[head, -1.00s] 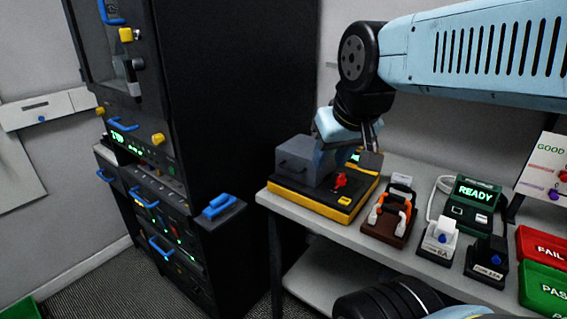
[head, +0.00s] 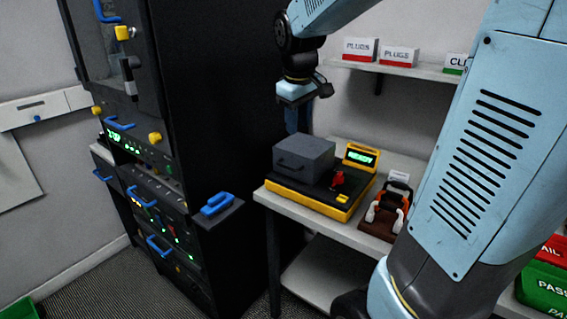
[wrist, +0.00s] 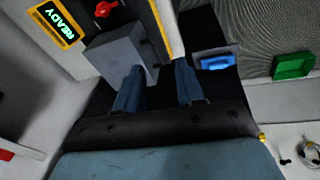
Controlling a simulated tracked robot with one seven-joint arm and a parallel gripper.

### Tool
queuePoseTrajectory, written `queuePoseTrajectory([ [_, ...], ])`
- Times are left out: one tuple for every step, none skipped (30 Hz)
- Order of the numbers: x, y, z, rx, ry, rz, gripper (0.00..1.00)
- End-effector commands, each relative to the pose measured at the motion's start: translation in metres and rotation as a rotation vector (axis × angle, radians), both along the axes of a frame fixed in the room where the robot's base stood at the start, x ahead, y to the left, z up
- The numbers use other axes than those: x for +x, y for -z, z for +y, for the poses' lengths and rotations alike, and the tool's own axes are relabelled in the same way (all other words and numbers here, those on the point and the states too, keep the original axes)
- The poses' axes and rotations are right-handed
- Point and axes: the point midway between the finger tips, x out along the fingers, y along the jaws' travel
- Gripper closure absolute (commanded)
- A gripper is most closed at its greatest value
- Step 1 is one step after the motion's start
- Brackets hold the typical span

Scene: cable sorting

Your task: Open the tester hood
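The tester (head: 315,200) is a yellow base with a black top on the left end of the bench. Its grey box-shaped hood (head: 303,157) is down, with a dark handle (head: 290,163) on its front face. A red lever (head: 338,180) and a lit green display (head: 361,157) are to its right. My gripper (head: 298,125) hangs above and behind the hood in the head view, apart from it. In the wrist view my gripper (wrist: 158,68) has its two blue fingers spread with nothing between them; the hood (wrist: 118,50) lies beyond the left finger. The display there reads READY.
A tall black rack (head: 215,100) stands close left of the bench, with a blue-handled ledge (head: 218,205). A shelf (head: 400,68) with labelled boxes is on the wall behind. A brown holder (head: 388,207) with an orange cable sits right of the tester.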

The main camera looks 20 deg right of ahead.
Motion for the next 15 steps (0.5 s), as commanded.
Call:
queuePoseTrajectory([
  [0.015,0.007,0.002,-0.013,-0.028,0.025,0.62],
  [0.023,0.01,0.002,-0.021,-0.044,0.037,0.62],
  [0.032,0.014,0.003,-0.03,-0.066,0.052,0.62],
  [0.039,0.017,0.004,-0.037,-0.081,0.063,0.62],
  [0.045,0.019,0.004,-0.043,-0.094,0.071,0.62],
  [0.052,0.023,0.005,-0.05,-0.112,0.084,0.62],
  [0.057,0.026,0.005,-0.056,-0.123,0.091,0.62],
  [0.061,0.028,0.006,-0.059,-0.133,0.099,0.62],
  [0.066,0.031,0.007,-0.064,-0.145,0.107,0.62],
  [0.069,0.033,0.007,-0.067,-0.153,0.112,0.62],
  [0.072,0.034,0.007,-0.069,-0.159,0.117,0.62],
  [0.074,0.035,0.008,-0.072,-0.165,0.12,0.62],
  [0.076,0.036,0.008,-0.073,-0.168,0.124,0.62],
  [0.077,0.038,0.008,-0.075,-0.172,0.126,0.62],
  [0.078,0.04,0.008,-0.076,-0.175,0.127,0.62],
])
